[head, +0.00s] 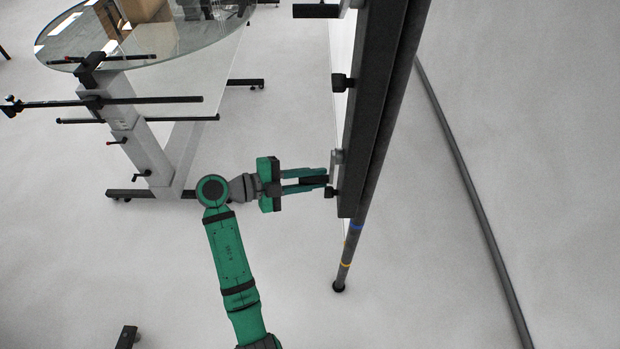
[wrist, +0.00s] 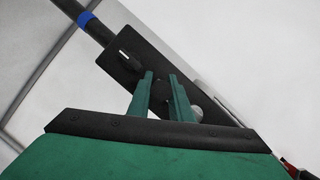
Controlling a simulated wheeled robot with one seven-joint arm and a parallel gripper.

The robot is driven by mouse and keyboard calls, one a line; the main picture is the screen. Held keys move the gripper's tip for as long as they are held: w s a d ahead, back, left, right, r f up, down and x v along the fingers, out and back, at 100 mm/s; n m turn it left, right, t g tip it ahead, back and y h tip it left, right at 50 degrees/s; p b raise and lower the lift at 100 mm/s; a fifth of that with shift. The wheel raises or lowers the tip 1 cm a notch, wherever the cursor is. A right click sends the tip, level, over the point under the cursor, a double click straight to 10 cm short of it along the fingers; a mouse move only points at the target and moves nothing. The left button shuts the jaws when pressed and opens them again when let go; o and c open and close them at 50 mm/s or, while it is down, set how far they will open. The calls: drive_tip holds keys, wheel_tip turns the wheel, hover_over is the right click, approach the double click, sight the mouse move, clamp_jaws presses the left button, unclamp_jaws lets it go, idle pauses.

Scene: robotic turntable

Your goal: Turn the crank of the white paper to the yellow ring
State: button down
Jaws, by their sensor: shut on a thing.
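My gripper (head: 326,177) is shut on the black handle of the crank (head: 315,181), level with the lower end of a dark upright beam. The crank's short grey arm (head: 336,165) shows just beyond the fingertips. The white paper (head: 341,115) is a thin pale strip, seen edge-on left of the beam. The yellow ring (head: 346,265) is on the dark pole below the beam, under the blue ring (head: 356,227). In the wrist view my gripper (wrist: 162,77) points at a dark plate, with the blue ring (wrist: 86,19) above left; the handle is mostly hidden by the fingers.
The dark beam (head: 372,100) stands close right of my gripper, with black knobs (head: 341,82) on its left side. A round glass table (head: 150,50) with a grey column stands at the upper left. The floor around my arm is mostly clear.

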drive_tip(key=shift+w+a+r, duration=0.15)
drive_tip(key=shift+w+a, duration=0.05)
drive_tip(key=shift+a, duration=0.2)
drive_tip(key=c, duration=1.8)
unclamp_jaws()
drive_tip(key=shift+o, duration=0.9)
drive_tip(key=shift+s+d, duration=0.1)
drive_tip(key=shift+d, duration=0.1)
drive_tip(key=v, duration=1.1)
